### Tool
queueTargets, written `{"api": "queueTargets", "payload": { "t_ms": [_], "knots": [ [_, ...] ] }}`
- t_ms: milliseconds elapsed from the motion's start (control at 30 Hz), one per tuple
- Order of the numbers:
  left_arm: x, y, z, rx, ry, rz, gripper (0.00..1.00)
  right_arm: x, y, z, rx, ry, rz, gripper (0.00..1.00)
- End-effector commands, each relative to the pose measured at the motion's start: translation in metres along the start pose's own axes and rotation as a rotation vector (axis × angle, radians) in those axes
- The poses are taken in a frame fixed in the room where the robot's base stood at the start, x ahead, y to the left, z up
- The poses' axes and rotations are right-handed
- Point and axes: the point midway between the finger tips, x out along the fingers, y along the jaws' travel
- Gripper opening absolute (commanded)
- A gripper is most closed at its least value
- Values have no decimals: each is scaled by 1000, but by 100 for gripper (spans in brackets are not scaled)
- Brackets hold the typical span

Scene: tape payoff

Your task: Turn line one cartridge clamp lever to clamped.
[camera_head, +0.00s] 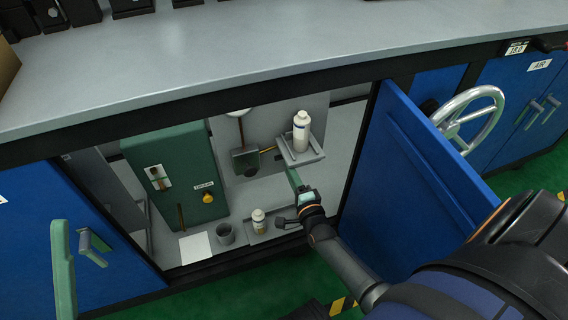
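My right gripper (294,181) reaches into the open blue cabinet from the lower right. A green finger points up and left, just below a small shelf; the spacing of the fingers is unclear. A green box (185,172) in the cabinet carries a pale slotted plate, a yellow knob (208,198) and a thin brown rod (182,216). A dark unit (245,161) with a yellow-tipped bar is on the back wall. I cannot tell which part is the line one cartridge clamp lever.
A white bottle (301,131) stands on the small shelf. A smaller bottle (258,221), a grey cup (225,233) and a white sheet (196,247) are on the cabinet floor. The open blue door (410,185) stands right of my arm, before a silver handwheel (470,115).

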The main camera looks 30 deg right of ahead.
Motion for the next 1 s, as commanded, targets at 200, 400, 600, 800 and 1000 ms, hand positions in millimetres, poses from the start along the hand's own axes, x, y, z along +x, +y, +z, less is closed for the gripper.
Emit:
{"api": "queueTargets", "payload": {
  "t_ms": [200,400,600,800,1000],
  "knots": [
    [-12,8,13,9,-8,8,100,37,2,0,-1,1,-2,32],
    [-14,10,17,13,-15,8,100,50,1,0,-1,0,0,32],
    [-13,9,17,11,-16,0,100,51,0,0,-2,0,0,32],
    [-13,9,16,10,-15,-1,100,51,0,0,-1,0,0,19],
    [-13,9,16,9,-12,-1,100,51,0,0,-1,0,0,0]
  ]
}}
